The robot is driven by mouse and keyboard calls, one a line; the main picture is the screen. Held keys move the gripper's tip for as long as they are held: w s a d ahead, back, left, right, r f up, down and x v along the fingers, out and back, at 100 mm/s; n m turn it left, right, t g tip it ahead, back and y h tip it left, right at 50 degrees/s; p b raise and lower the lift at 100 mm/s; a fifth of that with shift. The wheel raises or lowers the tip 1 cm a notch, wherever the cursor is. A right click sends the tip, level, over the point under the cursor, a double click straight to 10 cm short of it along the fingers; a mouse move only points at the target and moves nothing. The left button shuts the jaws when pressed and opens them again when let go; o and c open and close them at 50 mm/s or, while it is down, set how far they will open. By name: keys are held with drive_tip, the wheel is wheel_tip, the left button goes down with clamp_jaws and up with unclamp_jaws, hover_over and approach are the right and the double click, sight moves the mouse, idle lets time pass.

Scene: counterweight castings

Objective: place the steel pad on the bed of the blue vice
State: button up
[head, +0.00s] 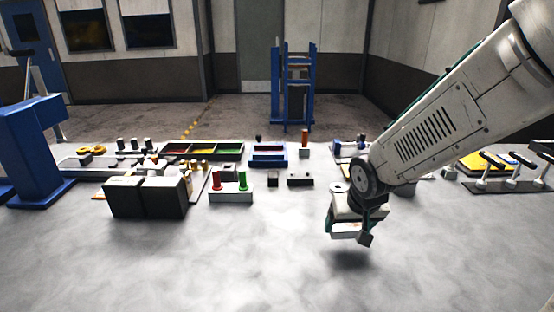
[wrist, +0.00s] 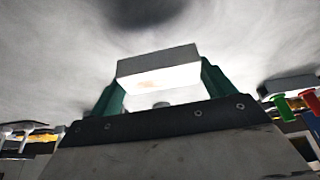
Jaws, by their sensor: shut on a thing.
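My gripper (head: 350,234) hangs above the grey table right of the middle in the head view. It is shut on a pale grey block, which I take to be the steel pad (head: 345,230). In the wrist view the pad (wrist: 158,72) sits between the two green fingers, with a faint orange mark on its near face. The blue vice (head: 268,157) stands at the back of the table, left of my gripper and apart from it. Its bed is too small to make out clearly.
A grey block with red and green pegs (head: 231,194), two dark boxes (head: 145,197) and a tray with coloured compartments (head: 203,149) stand to the left. Small dark blocks (head: 300,180) lie before the vice. A clamp rack (head: 507,185) stands right. The front table is clear.

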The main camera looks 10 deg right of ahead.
drive_tip(key=shift+n, duration=0.3)
drive_tip(key=w+a, duration=0.3)
drive_tip(key=w, duration=0.5)
drive_tip(key=w+a, duration=0.3)
drive_tip(key=w, duration=0.6)
drive_tip(key=w+a+r, duration=0.1)
drive_tip(key=w+a, duration=0.2)
drive_tip(key=w, duration=0.5)
drive_tip(key=shift+w+a, duration=0.15)
drive_tip(key=w+a+r, duration=0.1)
drive_tip(key=w+r, duration=0.3)
drive_tip(key=w, duration=0.2)
drive_tip(key=m, duration=0.1)
hover_over(268, 146)
drive_tip(key=s, duration=0.3)
drive_tip(key=shift+a+f, duration=0.15)
drive_tip(key=shift+f, duration=2.3)
drive_tip(key=shift+f, duration=0.1)
drive_tip(key=o, duration=1.4)
drive_tip(key=shift+f, duration=0.15)
drive_tip(key=shift+o, duration=0.2)
